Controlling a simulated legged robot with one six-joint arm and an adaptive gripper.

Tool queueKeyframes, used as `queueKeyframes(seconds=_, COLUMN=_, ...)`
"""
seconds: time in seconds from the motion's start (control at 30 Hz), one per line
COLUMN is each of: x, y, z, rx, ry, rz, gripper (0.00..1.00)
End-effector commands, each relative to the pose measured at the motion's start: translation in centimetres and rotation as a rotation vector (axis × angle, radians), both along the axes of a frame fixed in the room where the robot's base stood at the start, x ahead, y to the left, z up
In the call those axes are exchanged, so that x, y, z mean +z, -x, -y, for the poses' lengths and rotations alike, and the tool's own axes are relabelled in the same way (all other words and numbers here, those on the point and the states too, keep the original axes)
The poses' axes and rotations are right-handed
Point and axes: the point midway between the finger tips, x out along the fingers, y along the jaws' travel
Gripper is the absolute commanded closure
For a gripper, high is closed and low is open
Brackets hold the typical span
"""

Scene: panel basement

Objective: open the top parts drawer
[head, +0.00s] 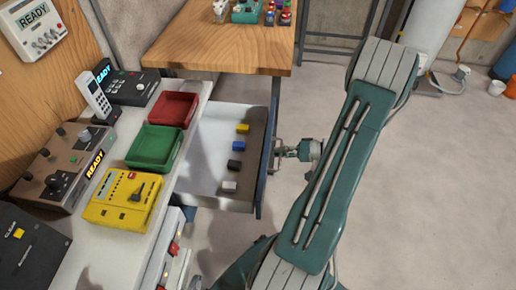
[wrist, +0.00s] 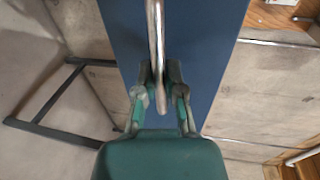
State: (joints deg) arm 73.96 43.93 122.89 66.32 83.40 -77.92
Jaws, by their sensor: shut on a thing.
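The top parts drawer (head: 207,150) is pulled out from under the white bench top in the head view. Its white floor carries several small blocks, yellow, blue, black and grey. The drawer's blue front (wrist: 205,45) fills the middle of the wrist view. A metal bar handle (wrist: 155,40) stands out from that front. My gripper (wrist: 160,97) is shut on the handle, with one finger on each side of the bar. In the head view my gripper (head: 283,148) is at the outer side of the drawer front.
A red tray (head: 173,108), a green tray (head: 152,147) and a yellow device (head: 123,198) stand on the bench above the drawer. A wooden table (head: 222,40) is behind it. The concrete floor at right is open.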

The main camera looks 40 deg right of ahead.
Motion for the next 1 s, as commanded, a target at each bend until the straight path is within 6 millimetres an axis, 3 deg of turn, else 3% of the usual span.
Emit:
queueKeyframes(seconds=0.1, x=-0.4, y=1.7, z=1.1, rx=-0.001, ry=-0.001, rz=-0.011, gripper=1.0)
queueKeyframes(seconds=0.3, x=-0.5, y=3.3, z=2.2, rx=0.004, ry=-0.003, rz=-0.011, gripper=1.0)
queueKeyframes(seconds=0.8, x=-0.4, y=3.8, z=2.6, rx=0.006, ry=-0.003, rz=-0.011, gripper=1.0)
queueKeyframes(seconds=0.9, x=-0.4, y=3.8, z=2.6, rx=0.007, ry=-0.004, rz=-0.011, gripper=0.52)
queueKeyframes(seconds=1.0, x=-0.3, y=3.8, z=2.6, rx=0.006, ry=-0.003, rz=-0.008, gripper=0.52)
